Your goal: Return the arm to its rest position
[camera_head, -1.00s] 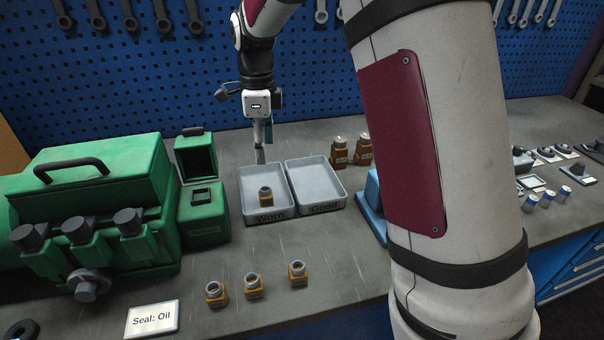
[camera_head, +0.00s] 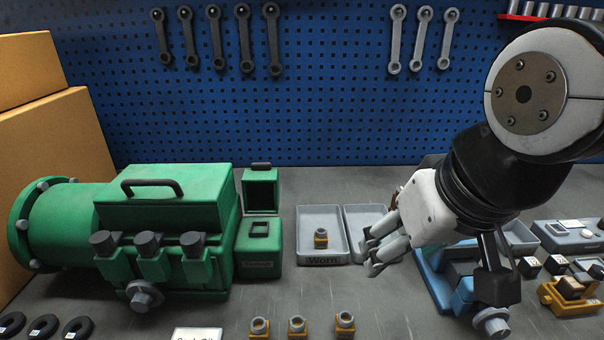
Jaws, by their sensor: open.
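My gripper (camera_head: 375,256) is at the right of the head view, in front of the Good tray (camera_head: 362,215), which it partly hides. Its fingers point left and down, and nothing shows between them. My white and black arm comes in from the right edge. The grey Worn tray (camera_head: 323,259) stands just left of the gripper with one brown and grey part (camera_head: 321,238) upright in it.
Several small brass parts (camera_head: 297,325) stand at the front edge. A blue fixture (camera_head: 432,285) sits under my arm. More small items lie at right. Cardboard boxes (camera_head: 50,150) stand far left.

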